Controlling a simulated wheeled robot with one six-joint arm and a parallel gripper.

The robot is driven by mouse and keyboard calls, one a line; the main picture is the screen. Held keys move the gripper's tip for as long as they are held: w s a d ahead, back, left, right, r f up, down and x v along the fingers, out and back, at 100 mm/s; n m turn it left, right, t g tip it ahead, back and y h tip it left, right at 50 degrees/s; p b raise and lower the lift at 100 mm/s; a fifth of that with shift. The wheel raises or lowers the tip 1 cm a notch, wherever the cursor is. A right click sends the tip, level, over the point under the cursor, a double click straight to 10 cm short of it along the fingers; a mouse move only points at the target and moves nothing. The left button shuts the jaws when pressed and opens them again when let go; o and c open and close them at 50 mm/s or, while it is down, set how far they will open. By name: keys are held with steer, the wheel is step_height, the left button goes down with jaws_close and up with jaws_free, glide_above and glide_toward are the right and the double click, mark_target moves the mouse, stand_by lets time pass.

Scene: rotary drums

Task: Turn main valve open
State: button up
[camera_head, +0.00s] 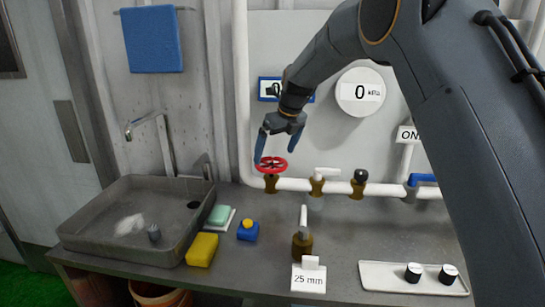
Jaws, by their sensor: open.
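A red round handwheel valve (271,164) sits on a brass body at the left end of the white horizontal pipe (336,187). My gripper (275,154) points down over the red wheel, with one finger at its left side and the other near its right. Whether the fingers touch the wheel I cannot tell. The gripper is open. To the right on the same pipe are a brass valve with a white lever (327,172) and a brass fitting with a black knob (359,177). A blue handle (424,179) shows farther right. No label marks a main valve.
A grey sink (130,215) with a faucet is at left, beside a yellow sponge (202,249) and a blue item (247,231). A bottle (302,244), a "25 mm" card (309,280) and a white tray (390,280) are in front.

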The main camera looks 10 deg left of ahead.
mark_target(272, 162)
steer(key=shift+p+x, duration=0.5)
steer(key=shift+x, duration=1.45)
steer(key=shift+c, duration=0.4)
steer(key=c, duration=0.8)
steer(key=shift+o, duration=0.2)
steer(key=n, duration=0.2)
steer(key=n+g+b, duration=0.1)
steer(key=n, duration=0.1)
steer(key=n+g+y+b, duration=0.1)
steer(key=shift+w+d+n, duration=0.1)
steer(key=shift+w+n, duration=0.2)
steer(key=shift+n, duration=0.1)
steer(key=n+g+b, duration=0.1)
steer(key=n, duration=0.1)
steer(key=n+b, duration=0.1)
steer(key=n, duration=0.1)
steer(key=shift+w+n+g, duration=0.15)
steer(key=shift+n+g, duration=0.25)
steer(key=shift+r+b, duration=0.1)
steer(key=shift+b, duration=0.2)
